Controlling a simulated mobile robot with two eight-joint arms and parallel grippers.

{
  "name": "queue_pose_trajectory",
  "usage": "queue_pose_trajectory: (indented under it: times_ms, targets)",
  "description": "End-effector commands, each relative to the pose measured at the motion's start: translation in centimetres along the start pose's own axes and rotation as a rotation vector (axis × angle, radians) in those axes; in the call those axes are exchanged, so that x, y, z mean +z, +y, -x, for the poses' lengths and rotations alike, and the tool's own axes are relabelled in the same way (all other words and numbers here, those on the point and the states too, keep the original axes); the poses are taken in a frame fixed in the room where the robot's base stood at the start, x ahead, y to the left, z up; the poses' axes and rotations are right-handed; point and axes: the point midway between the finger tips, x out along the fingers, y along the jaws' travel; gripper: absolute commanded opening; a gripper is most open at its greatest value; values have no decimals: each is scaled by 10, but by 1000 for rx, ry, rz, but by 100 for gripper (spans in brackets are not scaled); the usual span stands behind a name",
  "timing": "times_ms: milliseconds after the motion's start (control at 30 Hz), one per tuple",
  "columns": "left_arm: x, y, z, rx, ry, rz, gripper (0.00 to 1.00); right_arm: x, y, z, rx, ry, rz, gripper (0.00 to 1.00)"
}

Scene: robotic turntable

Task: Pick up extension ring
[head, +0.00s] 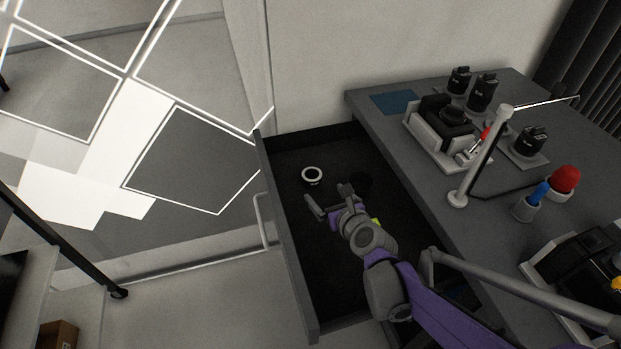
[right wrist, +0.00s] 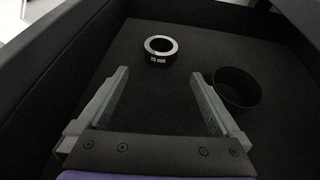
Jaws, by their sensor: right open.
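An extension ring (head: 312,175), black with a silver-white top rim, lies flat on the dark floor of an open drawer in the head view. In the right wrist view the ring (right wrist: 160,51) shows white lettering on its side and sits ahead of the fingertips, between their lines. My right gripper (head: 329,197) is inside the drawer, open and empty, close to the ring but apart from it. Its two fingers also show in the right wrist view (right wrist: 158,80). My left gripper is not in view.
The drawer wall (head: 283,240) bounds the left side.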

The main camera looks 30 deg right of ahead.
Motion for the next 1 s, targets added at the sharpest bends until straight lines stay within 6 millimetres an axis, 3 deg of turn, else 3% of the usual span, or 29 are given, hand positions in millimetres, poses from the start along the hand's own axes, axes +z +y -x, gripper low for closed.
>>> queue_pose_trajectory:
  times_ms: [100,367,633,967,1000]
  targets:
    - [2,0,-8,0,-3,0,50,-1,0,-22,1,1,3,100]
    - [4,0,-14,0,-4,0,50,1,0,-43,2,1,3,100]
    - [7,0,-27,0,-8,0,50,4,-1,-82,2,1,6,100]
    - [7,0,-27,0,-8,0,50,5,-1,-88,1,1,5,100]
    - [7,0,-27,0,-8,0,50,5,-1,-88,1,1,5,93]
